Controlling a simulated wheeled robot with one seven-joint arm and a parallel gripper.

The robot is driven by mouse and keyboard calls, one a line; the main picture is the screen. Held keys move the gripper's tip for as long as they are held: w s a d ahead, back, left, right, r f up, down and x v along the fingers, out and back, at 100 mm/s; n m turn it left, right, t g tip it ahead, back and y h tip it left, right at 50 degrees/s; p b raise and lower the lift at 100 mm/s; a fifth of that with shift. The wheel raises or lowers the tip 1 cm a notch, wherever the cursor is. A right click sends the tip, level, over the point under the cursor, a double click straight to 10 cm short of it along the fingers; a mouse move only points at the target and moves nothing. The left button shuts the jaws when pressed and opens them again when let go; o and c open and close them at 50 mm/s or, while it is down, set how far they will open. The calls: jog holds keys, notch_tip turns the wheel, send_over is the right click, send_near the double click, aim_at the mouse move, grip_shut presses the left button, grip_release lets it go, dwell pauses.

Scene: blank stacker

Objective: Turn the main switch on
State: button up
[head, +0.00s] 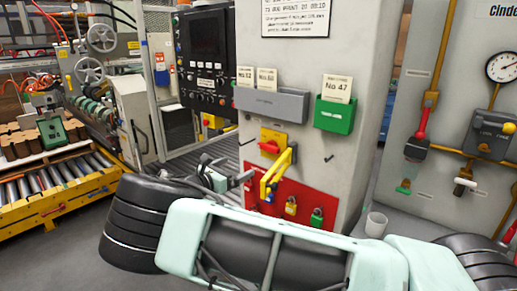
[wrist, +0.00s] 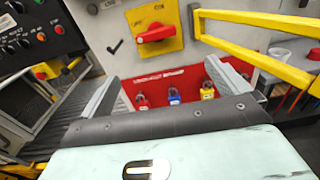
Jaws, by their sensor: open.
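The main switch is a red rotary handle (head: 269,147) on a yellow plate on the grey cabinet's front. In the wrist view the red handle (wrist: 155,33) lies nearly level, above and beyond the fingers. A yellow bar (head: 279,172) juts out from the cabinet just right of the switch; in the wrist view this bar (wrist: 250,42) shows at the upper right, clear of the handle's face. My gripper (head: 232,170) is open and empty, left of and below the switch. Both fingers (wrist: 163,82) show spread apart in the wrist view, touching nothing that I can see.
A red lockout board (head: 287,188) with several padlocks hangs below the switch. A grey tag holder (head: 272,104) and a green one (head: 334,115) are above. A black control panel (head: 206,55) stands left, and a white cup (head: 376,224) is right of the cabinet.

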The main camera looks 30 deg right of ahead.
jog(key=p, duration=0.5)
send_near(266, 149)
jog(key=x, duration=0.9)
jog(key=shift+d, duration=0.2)
jog(key=c, duration=0.8)
